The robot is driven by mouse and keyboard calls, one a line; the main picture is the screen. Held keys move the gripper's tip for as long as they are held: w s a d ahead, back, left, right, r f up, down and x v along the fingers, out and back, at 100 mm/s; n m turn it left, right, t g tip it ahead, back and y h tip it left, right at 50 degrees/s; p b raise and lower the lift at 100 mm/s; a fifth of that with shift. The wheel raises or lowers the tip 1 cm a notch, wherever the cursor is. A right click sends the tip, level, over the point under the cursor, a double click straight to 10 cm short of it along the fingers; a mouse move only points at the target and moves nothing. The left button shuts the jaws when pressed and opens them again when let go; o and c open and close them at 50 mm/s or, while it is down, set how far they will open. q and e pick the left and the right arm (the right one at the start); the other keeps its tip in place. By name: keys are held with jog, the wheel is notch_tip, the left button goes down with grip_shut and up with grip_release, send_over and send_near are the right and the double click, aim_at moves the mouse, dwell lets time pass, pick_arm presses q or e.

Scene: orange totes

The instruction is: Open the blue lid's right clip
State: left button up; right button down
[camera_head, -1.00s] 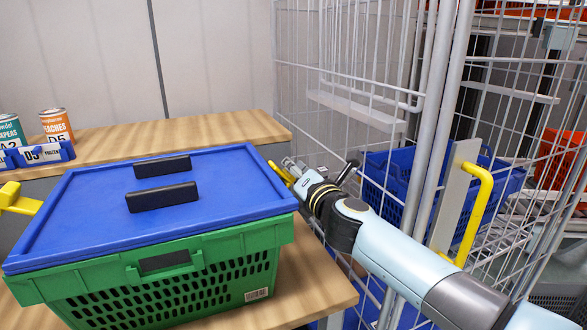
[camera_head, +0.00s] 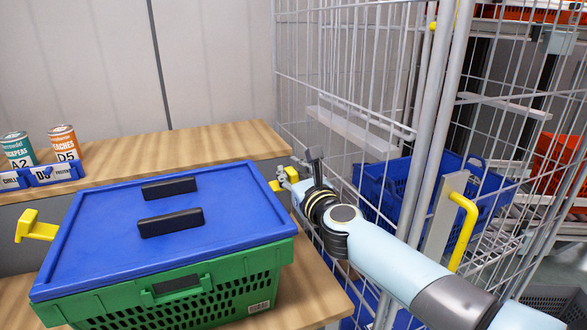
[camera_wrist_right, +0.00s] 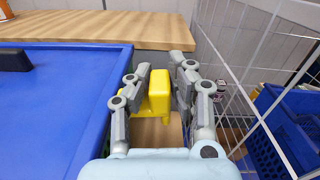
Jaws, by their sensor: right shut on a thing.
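The blue lid (camera_head: 100,240) lies on the green crate (camera_head: 215,285) on the wooden table, with two black handles on top. Its yellow right clip (camera_head: 275,185) sticks out at the lid's right edge; in the right wrist view the clip (camera_wrist_right: 159,92) is between the fingers. My right gripper (camera_head: 287,176) is shut on this clip, and its fingers also show in the right wrist view (camera_wrist_right: 163,92). The yellow left clip (camera_head: 36,227) juts out from the lid's left side. My left gripper is not in view.
A wire cage (camera_head: 345,85) stands close to the right of the crate, with a blue crate (camera_head: 400,190) inside. Behind the lid, a wooden shelf (camera_head: 190,150) holds two cans (camera_head: 64,143) at the left.

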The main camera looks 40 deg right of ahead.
jog(key=n, duration=0.1)
jog(key=r+n+p, duration=0.1)
jog(key=shift+a+n, duration=0.3)
jog(key=shift+a, duration=0.05)
jog(key=shift+w+a+r+n+p, duration=0.1)
jog(key=shift+a+n+p, duration=0.1)
jog(key=shift+n+p, duration=0.25)
jog(key=shift+w+a+r+n+p, duration=0.1)
jog(key=shift+a+n+p, duration=0.1)
jog(key=shift+n, duration=0.45)
jog(key=c, duration=1.2)
grip_release()
jog(key=v, duration=1.2)
